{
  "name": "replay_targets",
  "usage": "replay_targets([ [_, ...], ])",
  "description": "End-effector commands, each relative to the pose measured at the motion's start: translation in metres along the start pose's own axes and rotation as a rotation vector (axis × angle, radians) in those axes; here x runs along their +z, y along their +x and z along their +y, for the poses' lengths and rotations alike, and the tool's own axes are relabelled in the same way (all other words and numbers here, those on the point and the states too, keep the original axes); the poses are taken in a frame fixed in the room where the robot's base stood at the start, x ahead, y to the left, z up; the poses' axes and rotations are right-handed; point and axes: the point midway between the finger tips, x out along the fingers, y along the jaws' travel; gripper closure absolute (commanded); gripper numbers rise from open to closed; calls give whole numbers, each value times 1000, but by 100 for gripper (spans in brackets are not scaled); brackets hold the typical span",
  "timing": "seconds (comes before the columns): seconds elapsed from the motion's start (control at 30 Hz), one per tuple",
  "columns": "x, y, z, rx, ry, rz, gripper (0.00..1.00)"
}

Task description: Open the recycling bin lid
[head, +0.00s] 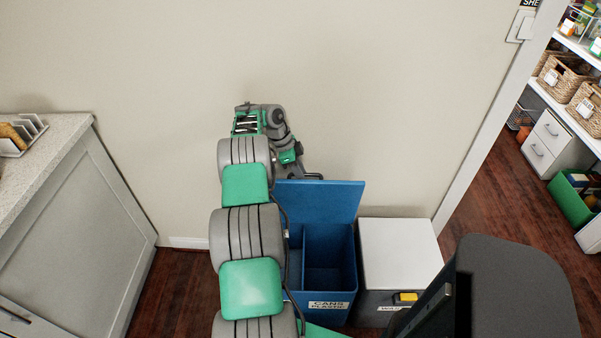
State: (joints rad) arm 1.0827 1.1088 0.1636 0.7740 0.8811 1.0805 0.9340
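The blue recycling bin (330,290) stands on the floor by the wall, with a label reading "CANS PLASTIC" on its front. Its blue lid (325,200) is raised and stands up at the back, by the wall. The inside shows, split by a divider, and the part I see looks empty. My arm hides the bin's left side. My gripper (314,176) is at the upper edge of the lid, left of its middle. Its fingers are small and partly hidden, so I cannot tell if they touch the lid or are open.
A bin with a white lid (400,250), shut, stands close to the right of the blue bin. A grey cabinet with a speckled counter (55,150) is at the left. A doorway at the right leads to shelves with baskets (562,75). Dark wood floor shows between.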

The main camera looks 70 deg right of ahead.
Motion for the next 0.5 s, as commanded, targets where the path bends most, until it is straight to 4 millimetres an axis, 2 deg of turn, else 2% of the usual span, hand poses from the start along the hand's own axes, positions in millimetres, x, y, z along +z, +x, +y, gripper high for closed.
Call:
replay_targets([
  [0.1,-2,-1,-1,-2,5,0,66],
  [0.33,-3,-4,-1,-5,7,1,66],
  [0.5,-2,-32,-2,-8,7,1,66],
])
